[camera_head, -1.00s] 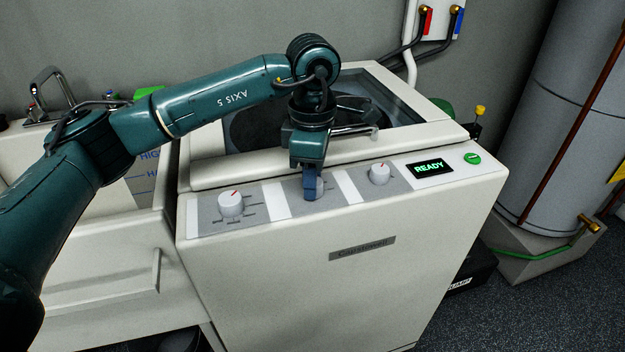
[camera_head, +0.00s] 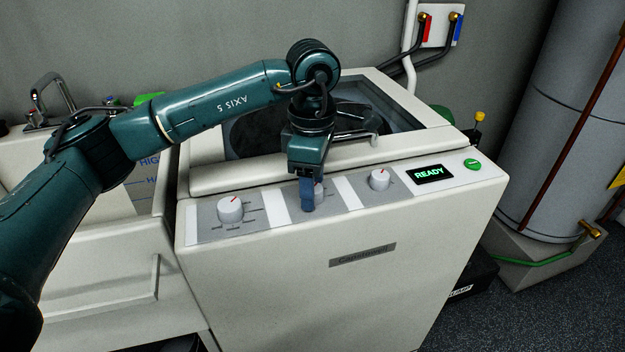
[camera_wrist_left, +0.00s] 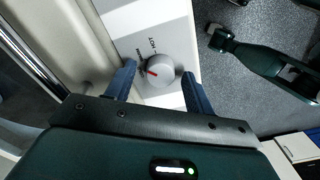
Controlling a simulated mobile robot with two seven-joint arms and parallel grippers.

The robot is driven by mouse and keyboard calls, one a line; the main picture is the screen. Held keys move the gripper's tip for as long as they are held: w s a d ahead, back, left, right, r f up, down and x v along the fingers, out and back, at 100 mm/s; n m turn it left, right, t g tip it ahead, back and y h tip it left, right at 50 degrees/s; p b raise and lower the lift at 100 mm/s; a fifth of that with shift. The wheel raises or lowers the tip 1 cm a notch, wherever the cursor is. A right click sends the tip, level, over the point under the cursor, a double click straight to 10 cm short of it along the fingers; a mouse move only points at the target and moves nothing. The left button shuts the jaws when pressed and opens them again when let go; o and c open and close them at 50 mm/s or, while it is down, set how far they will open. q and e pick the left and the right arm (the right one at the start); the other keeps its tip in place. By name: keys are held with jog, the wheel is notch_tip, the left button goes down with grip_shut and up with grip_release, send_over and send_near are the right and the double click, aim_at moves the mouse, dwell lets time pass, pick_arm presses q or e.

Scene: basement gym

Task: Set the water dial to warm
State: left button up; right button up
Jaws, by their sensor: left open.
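The washer's middle knob (camera_head: 319,190) is a white dial on the sloped front panel, largely hidden behind a blue finger in the head view. The wrist view shows this water dial (camera_wrist_left: 158,72) with a red pointer line, a HOT label and a partly hidden label beside it. The pointer is turned to the side away from HOT; its exact setting I cannot tell. My left gripper (camera_head: 308,194) is open at the dial. In the wrist view my left gripper (camera_wrist_left: 160,85) has one finger on each side of the dial. My right gripper (camera_wrist_left: 221,38) hangs apart over the floor.
A left knob (camera_head: 231,209) and a right knob (camera_head: 379,179) flank the dial. A READY display (camera_head: 430,174) and a green button (camera_head: 472,164) sit further right.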

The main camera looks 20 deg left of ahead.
pick_arm(q)
notch_tip(320, 180, up, 13)
dwell(0.6)
jog(key=shift+r, duration=0.1)
